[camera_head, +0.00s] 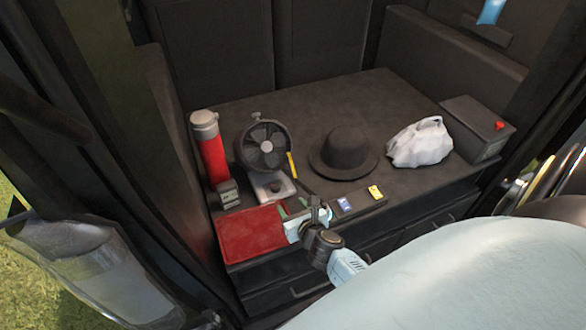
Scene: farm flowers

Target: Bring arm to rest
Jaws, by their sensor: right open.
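My right gripper (294,208) is open over the front edge of the dark table (335,112), at the right end of a red tray (250,234). Its arm comes in from the lower right, and the forearm is partly hidden by a large pale blue surface at the bottom. I see nothing held between the fingers. My left gripper is not in view.
Behind the gripper stand a red flask (211,150), a dark fan (264,147) and a black hat (344,150). A white bag (420,143) and a dark box (477,125) with a red knob are at the right. Small cards (345,205) lie right of the gripper.

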